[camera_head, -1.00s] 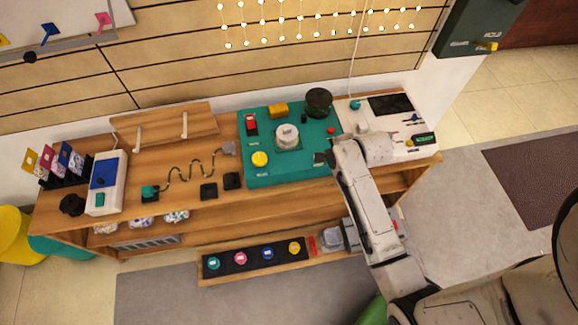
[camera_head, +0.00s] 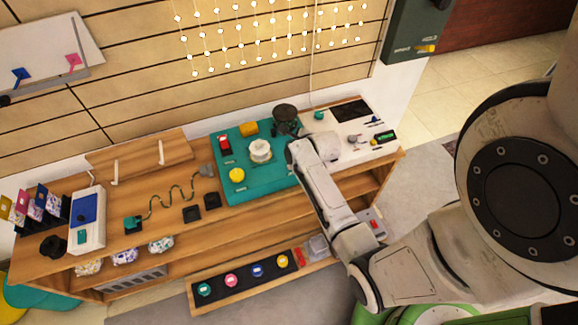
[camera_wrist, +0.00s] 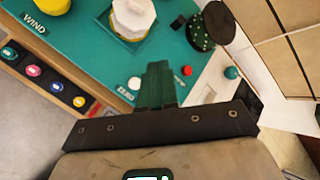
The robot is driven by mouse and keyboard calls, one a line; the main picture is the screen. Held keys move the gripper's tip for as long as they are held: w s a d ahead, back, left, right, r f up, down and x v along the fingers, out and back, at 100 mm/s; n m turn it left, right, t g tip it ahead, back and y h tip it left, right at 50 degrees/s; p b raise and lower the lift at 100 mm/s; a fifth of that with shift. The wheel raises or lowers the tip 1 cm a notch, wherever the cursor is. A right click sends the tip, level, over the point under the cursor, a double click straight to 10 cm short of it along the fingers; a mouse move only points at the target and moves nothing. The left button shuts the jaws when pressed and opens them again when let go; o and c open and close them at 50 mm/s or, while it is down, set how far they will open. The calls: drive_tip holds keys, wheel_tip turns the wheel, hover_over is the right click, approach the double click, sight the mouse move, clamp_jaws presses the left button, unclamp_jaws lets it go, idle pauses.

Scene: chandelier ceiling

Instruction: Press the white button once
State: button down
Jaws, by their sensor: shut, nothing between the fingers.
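A small white round button (camera_wrist: 134,83) sits on the teal panel (camera_wrist: 85,60) in the wrist view, above a small printed label. My gripper (camera_wrist: 158,68) is shut and empty, with its fingertips over the panel just right of the white button. I cannot tell how high the tips are above the panel. In the head view, my gripper (camera_head: 291,154) is at the right side of the teal panel (camera_head: 262,190), and my arm hides the small white button. A larger white faceted knob (camera_wrist: 132,16) stands farther up the panel; it also shows in the head view (camera_head: 260,150).
A small red button (camera_wrist: 187,71) lies right of my fingertips. A black cylinder (camera_wrist: 211,27) stands beyond it, and a teal knob (camera_wrist: 231,72) is farther right. A yellow button (camera_head: 236,174) is at the panel's left. Several coloured buttons line a lower shelf (camera_head: 244,276).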

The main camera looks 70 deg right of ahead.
wheel_tip(320, 180, down, 8)
drive_tip(key=b, duration=0.7)
drive_tip(key=shift+r, duration=0.1)
drive_tip(key=shift+f+b, duration=0.35)
drive_tip(key=shift+f, duration=0.15)
drive_tip(key=shift+f, duration=0.1)
idle(1.2)
drive_tip(key=shift+f, duration=0.3)
drive_tip(key=shift+f+b, duration=0.4)
drive_tip(key=shift+f, duration=0.1)
idle(0.8)
drive_tip(key=shift+r, duration=0.1)
drive_tip(key=shift+r+p, duration=0.85)
drive_tip(key=shift+p, duration=0.15)
